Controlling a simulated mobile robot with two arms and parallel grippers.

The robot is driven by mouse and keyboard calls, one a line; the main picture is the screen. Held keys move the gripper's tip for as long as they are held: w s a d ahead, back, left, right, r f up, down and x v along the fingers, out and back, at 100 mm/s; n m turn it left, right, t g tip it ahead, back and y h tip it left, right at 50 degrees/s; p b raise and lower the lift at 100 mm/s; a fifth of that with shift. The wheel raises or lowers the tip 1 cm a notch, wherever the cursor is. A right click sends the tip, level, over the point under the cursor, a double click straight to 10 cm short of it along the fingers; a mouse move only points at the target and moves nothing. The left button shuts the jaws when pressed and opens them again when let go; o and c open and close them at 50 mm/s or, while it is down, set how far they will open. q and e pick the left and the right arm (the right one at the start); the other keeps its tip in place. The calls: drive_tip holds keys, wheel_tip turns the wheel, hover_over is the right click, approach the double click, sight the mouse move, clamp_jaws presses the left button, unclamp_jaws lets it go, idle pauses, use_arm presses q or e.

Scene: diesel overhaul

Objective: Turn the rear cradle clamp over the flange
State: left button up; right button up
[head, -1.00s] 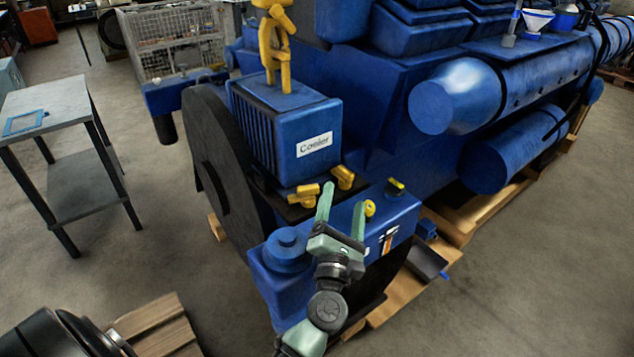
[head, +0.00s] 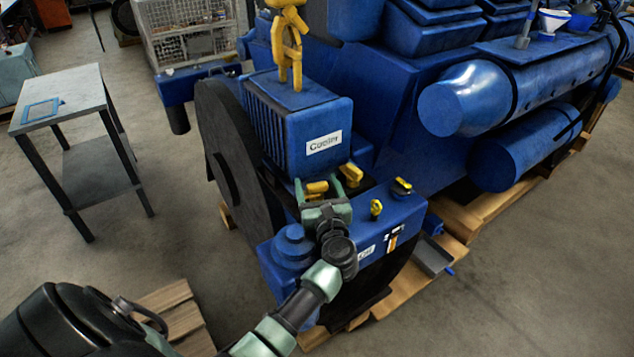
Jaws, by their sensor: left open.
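The blue cooler block (head: 305,125), labelled "Cooler", sits on the engine's front end. Two yellow clamps are at its base on the dark cradle ledge: one (head: 317,187) nearer the left and one (head: 351,173) to its right. I cannot tell which is the rear one, and the flange is not clear to see. My left gripper (head: 319,184) is open. Its two pale green fingers stand either side of the left yellow clamp in the picture; contact cannot be told. Its palm hides the ledge just below. My right gripper is not in view.
A yellow lifting fixture (head: 288,40) stands on the cooler. A blue box (head: 375,226) with yellow knobs is just right of my gripper. A large dark disc (head: 230,165) stands left of the cooler. A grey table (head: 60,105) is at the left, with clear floor between.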

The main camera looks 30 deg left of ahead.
use_arm(q)
drive_tip(key=shift+c, duration=0.3)
drive_tip(key=c, duration=1.3)
